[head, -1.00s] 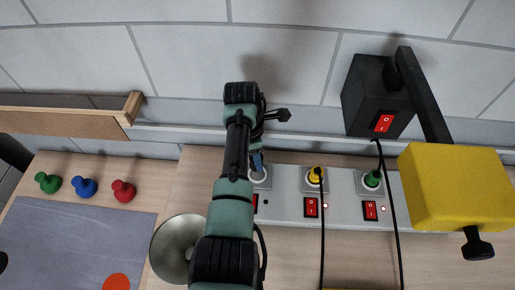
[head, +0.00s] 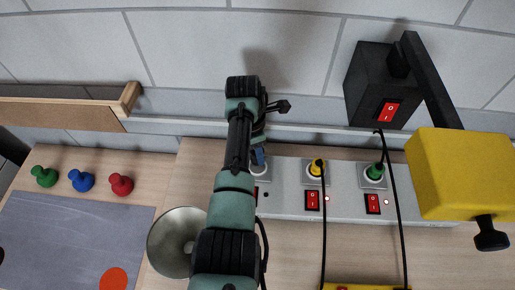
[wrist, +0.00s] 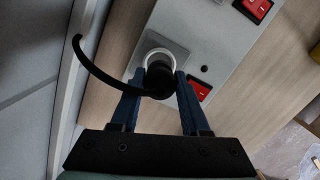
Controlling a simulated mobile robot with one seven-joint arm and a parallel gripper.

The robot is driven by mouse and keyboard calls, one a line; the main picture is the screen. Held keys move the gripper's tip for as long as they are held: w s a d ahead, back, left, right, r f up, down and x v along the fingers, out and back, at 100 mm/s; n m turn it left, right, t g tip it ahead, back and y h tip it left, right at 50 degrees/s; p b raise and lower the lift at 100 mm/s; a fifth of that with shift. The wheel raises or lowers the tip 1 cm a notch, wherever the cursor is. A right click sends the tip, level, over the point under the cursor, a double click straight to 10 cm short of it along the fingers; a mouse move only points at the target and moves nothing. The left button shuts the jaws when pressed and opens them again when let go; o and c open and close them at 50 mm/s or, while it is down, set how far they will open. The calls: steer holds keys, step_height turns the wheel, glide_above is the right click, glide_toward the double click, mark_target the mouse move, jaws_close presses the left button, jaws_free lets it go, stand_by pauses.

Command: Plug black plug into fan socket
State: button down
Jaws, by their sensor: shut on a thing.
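My gripper (head: 258,157) is at the leftmost socket (head: 265,171) of the grey power strip (head: 340,190). In the wrist view its blue fingers (wrist: 160,80) are shut on the black plug (wrist: 158,84), one on each side. A black cable curves off the plug to the left. The plug covers most of the socket, whose white ring (wrist: 157,53) shows behind it. I cannot tell how deep the plug sits. In the head view my arm hides the plug and part of this socket. No label marks the fan socket.
A yellow plug (head: 318,167) and a green plug (head: 375,170) sit in the other two sockets, above red switches. A black box (head: 375,88) and a yellow block (head: 465,175) stand right. Left are a metal bowl (head: 172,242) and several coloured pegs (head: 81,181).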

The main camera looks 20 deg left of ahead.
steer(key=shift+f+b, duration=1.3)
steer(key=shift+f, duration=0.4)
steer(key=shift+p, duration=0.5)
stand_by(0.5)
steer(key=shift+f+b, duration=0.55)
steer(key=shift+f, duration=0.05)
stand_by(0.5)
steer(key=shift+c, duration=1.5)
jaws_free()
steer(key=r, duration=0.4)
steer(key=r+b, duration=0.1)
steer(key=r, duration=0.3)
steer(key=a+r, duration=0.1)
steer(key=r, duration=0.4)
steer(key=shift+s+a, duration=0.1)
steer(key=shift+s, duration=0.3)
